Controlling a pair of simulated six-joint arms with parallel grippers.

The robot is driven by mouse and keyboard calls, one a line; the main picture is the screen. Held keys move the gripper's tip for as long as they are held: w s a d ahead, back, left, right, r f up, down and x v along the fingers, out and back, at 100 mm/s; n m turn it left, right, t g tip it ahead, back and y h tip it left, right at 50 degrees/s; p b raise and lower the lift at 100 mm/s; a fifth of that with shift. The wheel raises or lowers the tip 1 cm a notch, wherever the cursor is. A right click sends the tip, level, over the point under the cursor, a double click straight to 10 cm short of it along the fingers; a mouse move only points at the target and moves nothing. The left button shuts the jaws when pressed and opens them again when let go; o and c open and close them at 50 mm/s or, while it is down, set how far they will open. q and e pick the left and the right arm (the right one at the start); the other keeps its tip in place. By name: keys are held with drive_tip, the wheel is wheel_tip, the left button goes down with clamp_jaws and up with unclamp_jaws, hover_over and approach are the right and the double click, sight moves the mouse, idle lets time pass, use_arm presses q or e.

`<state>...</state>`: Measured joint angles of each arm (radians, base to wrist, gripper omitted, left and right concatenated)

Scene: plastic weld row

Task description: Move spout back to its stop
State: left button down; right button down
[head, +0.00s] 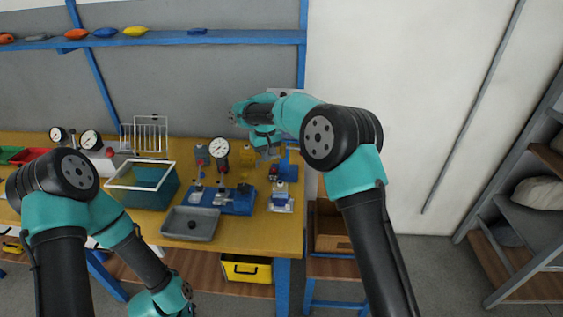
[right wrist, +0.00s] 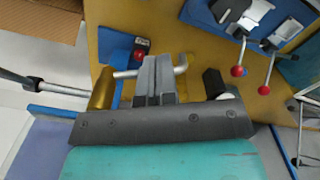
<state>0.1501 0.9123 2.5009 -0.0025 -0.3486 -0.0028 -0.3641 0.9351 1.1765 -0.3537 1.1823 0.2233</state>
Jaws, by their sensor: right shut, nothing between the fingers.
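The spout (right wrist: 181,65) appears to be the silver tube with a bent end in the right wrist view. It runs sideways from near a brass-coloured cylinder (right wrist: 102,90). My right gripper (right wrist: 157,62) is shut with nothing between its fingers. The fingers overlap the middle of the tube in this view and hide part of it; I cannot tell whether they touch it. In the head view the right gripper (head: 268,153) is over the right part of the bench, and the spout is too small to make out. No stop can be picked out.
A blue fixture with red-knobbed levers (right wrist: 237,71) stands close by. On the yellow bench (head: 255,238) are a grey tray (head: 190,224), a teal bin (head: 145,187) and a pressure gauge (head: 219,148). A bare strip runs along the bench's front edge.

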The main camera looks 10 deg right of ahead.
drive_tip(key=shift+w+a, duration=0.3)
drive_tip(key=shift+w, duration=0.2)
drive_tip(key=shift+w+a, duration=0.25)
drive_tip(key=shift+w, duration=0.25)
drive_tip(key=shift+s, duration=0.25)
drive_tip(key=shift+s+a, duration=0.15)
drive_tip(key=shift+s, duration=0.3)
idle(0.3)
wheel_tip(320, 180, up, 7)
idle(0.8)
